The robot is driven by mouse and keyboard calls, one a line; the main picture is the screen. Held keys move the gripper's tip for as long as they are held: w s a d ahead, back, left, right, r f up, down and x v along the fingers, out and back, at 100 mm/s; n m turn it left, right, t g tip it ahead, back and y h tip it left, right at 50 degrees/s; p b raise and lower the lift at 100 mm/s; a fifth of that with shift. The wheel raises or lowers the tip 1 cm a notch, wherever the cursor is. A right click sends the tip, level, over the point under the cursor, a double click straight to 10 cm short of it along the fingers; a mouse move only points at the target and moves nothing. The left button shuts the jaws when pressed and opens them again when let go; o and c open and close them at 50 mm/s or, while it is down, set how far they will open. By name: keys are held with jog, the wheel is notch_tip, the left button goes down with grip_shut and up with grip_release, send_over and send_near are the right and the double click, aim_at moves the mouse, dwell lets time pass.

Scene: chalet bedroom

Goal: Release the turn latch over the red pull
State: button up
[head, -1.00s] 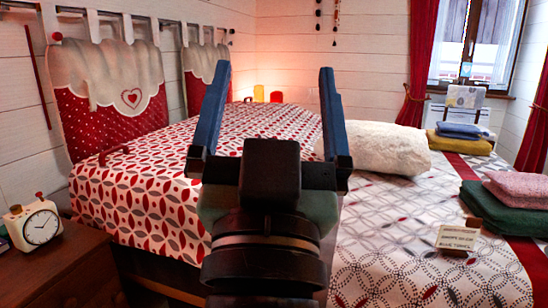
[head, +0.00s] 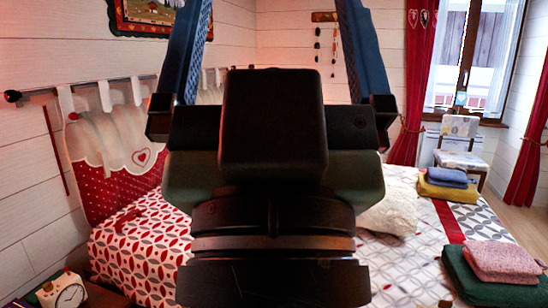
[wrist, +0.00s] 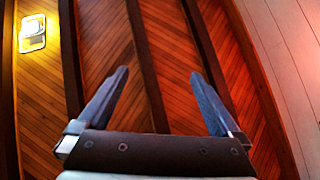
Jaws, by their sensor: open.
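My gripper (head: 268,40) is open and empty, held up close in front of the head camera, and its blue fingers run out of the top of that view. In the wrist view the gripper (wrist: 159,73) has its two fingers well apart, with only the wooden ceiling (wrist: 108,50) beyond them. I see no turn latch and no red pull in either view. My arm and gripper hide the middle of the head view.
A bed with a red-patterned cover (head: 135,245) lies ahead. A white clock (head: 66,292) is at the lower left. Folded pink (head: 500,260) and blue (head: 447,176) towels lie at the right. A chair (head: 460,150) stands by the window. A lit lamp (wrist: 33,32) shows on the ceiling.

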notch_tip(320, 180, up, 11)
jog(key=p, duration=0.8)
